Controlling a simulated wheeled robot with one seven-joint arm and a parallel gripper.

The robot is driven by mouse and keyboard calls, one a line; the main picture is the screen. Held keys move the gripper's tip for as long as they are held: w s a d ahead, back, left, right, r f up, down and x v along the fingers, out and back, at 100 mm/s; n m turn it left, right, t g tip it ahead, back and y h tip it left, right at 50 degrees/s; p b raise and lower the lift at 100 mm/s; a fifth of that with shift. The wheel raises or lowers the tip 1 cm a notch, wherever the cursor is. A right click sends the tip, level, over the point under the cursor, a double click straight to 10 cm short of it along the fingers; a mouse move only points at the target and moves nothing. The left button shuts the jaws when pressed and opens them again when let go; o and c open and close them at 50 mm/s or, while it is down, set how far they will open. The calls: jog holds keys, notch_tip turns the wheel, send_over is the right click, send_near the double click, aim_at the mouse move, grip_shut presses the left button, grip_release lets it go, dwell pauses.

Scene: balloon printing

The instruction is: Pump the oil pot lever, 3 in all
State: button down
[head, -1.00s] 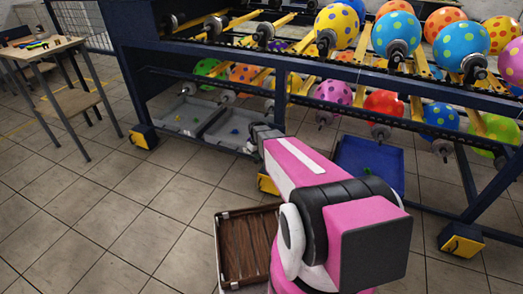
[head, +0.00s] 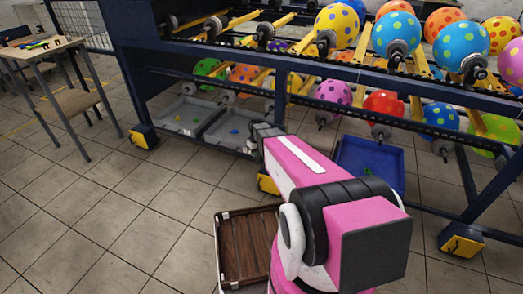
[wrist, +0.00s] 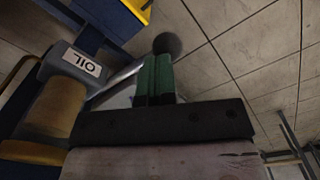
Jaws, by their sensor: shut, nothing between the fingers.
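In the wrist view the oil pot (wrist: 60,100) is at the left, a grey-topped pot with a white label reading OIL and a yellowish body. Its lever (wrist: 118,80) is a pale rod that runs up and right toward a dark round knob (wrist: 166,44). My gripper (wrist: 155,66) has green fingers, closed together and empty. Their tips appear right by the knob; I cannot tell whether they touch it. In the head view my pink arm hides the gripper, and the oil pot cannot be made out.
A blue-framed rack (head: 300,62) with spotted balloons stands ahead, with grey trays (head: 187,116) and a blue tray (head: 385,151) beneath. A wooden crate (head: 219,245) lies on the floor by my arm. A table (head: 40,50) is at far left. Floor between is clear.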

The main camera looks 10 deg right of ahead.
notch_tip(320, 180, up, 8)
dwell(0.6)
jog(key=shift+r, duration=0.1)
jog(key=shift+r, duration=2)
jog(key=shift+f, duration=3.25)
jog(key=shift+f, duration=4.35)
notch_tip(320, 180, up, 11)
